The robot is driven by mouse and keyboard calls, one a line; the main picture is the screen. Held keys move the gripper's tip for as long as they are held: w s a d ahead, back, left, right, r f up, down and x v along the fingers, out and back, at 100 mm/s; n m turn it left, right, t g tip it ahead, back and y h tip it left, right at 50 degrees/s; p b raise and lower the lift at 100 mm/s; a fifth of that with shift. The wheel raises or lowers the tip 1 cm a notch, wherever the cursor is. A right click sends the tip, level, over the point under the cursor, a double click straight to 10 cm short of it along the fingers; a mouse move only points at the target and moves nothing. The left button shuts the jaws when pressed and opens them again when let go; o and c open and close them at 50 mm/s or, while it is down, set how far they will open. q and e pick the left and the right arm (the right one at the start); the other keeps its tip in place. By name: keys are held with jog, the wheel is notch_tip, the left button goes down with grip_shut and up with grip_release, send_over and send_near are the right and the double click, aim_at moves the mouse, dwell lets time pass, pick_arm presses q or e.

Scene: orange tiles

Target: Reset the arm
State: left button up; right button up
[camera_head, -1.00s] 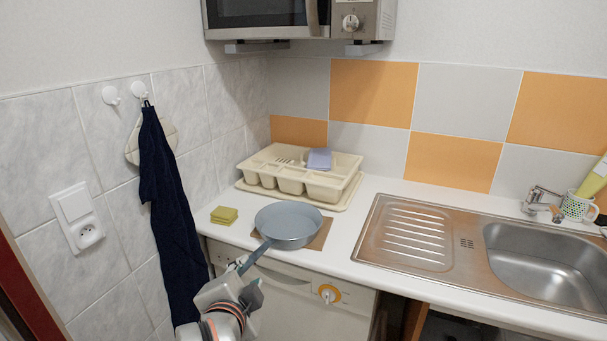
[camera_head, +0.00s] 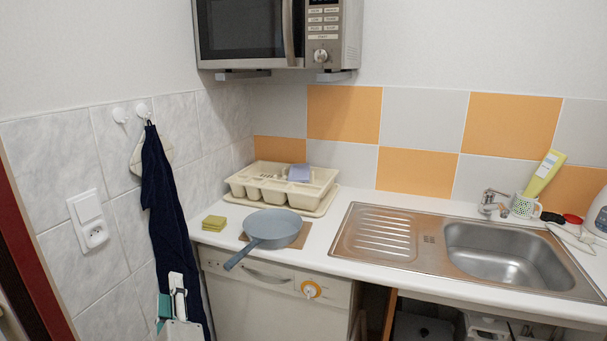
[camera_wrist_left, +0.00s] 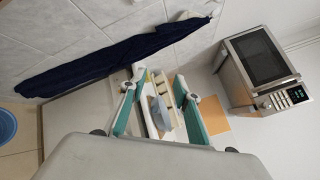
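My left gripper (camera_head: 171,292) is at the bottom left of the head view, in front of the dark blue towel and apart from the pan. In the left wrist view my left gripper (camera_wrist_left: 159,77) shows its teal fingers spread, with nothing held. The grey-blue frying pan (camera_head: 272,228) rests on a brown mat (camera_head: 299,236) on the counter, its handle reaching past the front edge. The pan (camera_wrist_left: 159,111) also shows in the left wrist view, farther off between the fingers. My right gripper is in neither view.
The dark blue towel (camera_head: 160,200) hangs from a wall hook. Yellow-green sponges (camera_head: 214,223) and a cream dish rack (camera_head: 262,181) stand near the pan. The steel sink (camera_head: 505,250) is at right. A microwave (camera_head: 250,30) hangs above the counter.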

pick_arm(q)
jog(key=s+d+f+n+t+h, duration=0.1)
jog(key=s+d+f+n+h, duration=0.4)
jog(key=n, duration=1.1)
jog(key=s+d+f+n+t+h, duration=0.2)
jog(key=d+f+n+h, duration=0.4)
jog(key=n, duration=1.1)
jog(key=s+a+f+m+g, duration=0.1)
jog(key=s+f+m+g, duration=0.2)
jog(key=f+m, duration=0.3)
jog(key=s+a+f+m+g, duration=0.2)
jog(key=s+f+m, duration=0.3)
jog(key=f, duration=0.6)
jog(key=s+a+f+m+g, duration=0.2)
jog(key=f+m, duration=0.4)
jog(key=f, duration=0.3)
jog(key=shift+s+a+m+g, duration=0.25)
jog(key=shift+s+m+g, duration=0.05)
jog(key=shift+s+g, duration=0.7)
